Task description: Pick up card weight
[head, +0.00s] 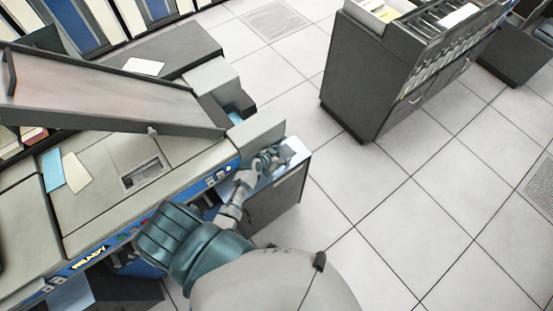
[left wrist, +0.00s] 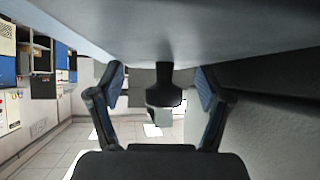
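My left gripper (head: 272,157) reaches into the end tray of the card machine (head: 100,195) in the head view. In the left wrist view, the two blue-padded fingers of the left gripper (left wrist: 160,82) stand apart. Between them is a dark knob or handle (left wrist: 164,92), which appears to be the card weight's; a gap shows on each side, and neither finger seems to touch it. A pale flat surface (left wrist: 150,25) fills the top of that view. In the head view the gripper hides most of the weight. My right gripper is out of view.
The machine's upright end wall (head: 258,132) stands close beside the left gripper. A dark card cabinet (head: 375,75) stands at the upper right. A sloping card tray (head: 110,95) lies across the machine. The tiled floor (head: 400,220) is clear at right.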

